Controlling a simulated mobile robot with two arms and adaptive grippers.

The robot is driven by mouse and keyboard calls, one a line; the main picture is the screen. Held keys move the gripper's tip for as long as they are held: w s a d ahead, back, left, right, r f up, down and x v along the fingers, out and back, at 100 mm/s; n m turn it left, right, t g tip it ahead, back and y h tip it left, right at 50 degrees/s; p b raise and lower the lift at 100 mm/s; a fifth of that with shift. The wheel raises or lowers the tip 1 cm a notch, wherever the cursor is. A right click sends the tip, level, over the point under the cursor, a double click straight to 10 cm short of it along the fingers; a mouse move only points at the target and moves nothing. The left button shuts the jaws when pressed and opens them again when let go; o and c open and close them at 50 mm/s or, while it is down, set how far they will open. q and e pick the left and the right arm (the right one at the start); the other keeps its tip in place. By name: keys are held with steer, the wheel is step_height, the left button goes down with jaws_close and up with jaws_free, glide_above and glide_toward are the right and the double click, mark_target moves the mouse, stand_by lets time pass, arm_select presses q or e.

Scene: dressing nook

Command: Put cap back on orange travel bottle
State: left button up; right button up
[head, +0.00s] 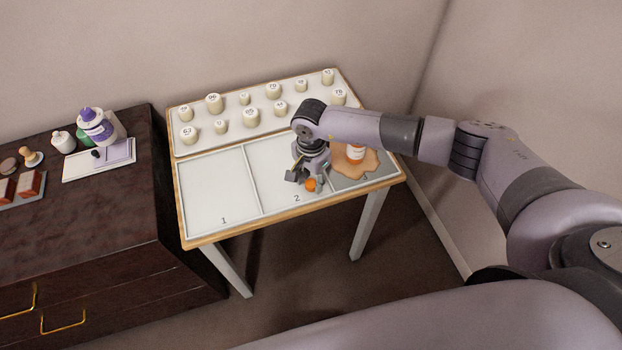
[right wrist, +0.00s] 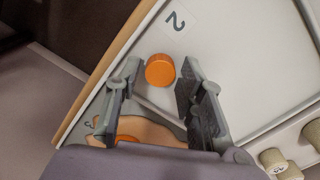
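The orange cap (head: 311,185) is a small disc on the white panel of compartment 2. It also shows in the right wrist view (right wrist: 160,70), between and just past the fingertips. My right gripper (head: 305,181) is open over it, pointing down, with gaps between the cap and both fingers. The orange travel bottle (head: 355,153) has a white label and stands in compartment 3 on a tan, irregular patch (head: 373,166). My arm and gripper hide part of the bottle. My left gripper is out of view.
A rack (head: 260,104) with several numbered cream pegs runs along the table's back. Compartment 1 (head: 215,190) is empty. A dark dresser (head: 80,220) to the left holds a purple-and-white bottle (head: 97,128), a white tray (head: 75,172) and small items.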

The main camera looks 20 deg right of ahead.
mark_target(311, 183)
steer(key=shift+f, duration=0.15)
steer(key=shift+c, duration=0.5)
steer(key=c, duration=0.4)
arm_select(q)
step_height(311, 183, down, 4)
steer(key=b, duration=0.4)
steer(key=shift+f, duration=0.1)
arm_select(e)
step_height(311, 183, up, 20)
steer(key=shift+r, duration=0.1)
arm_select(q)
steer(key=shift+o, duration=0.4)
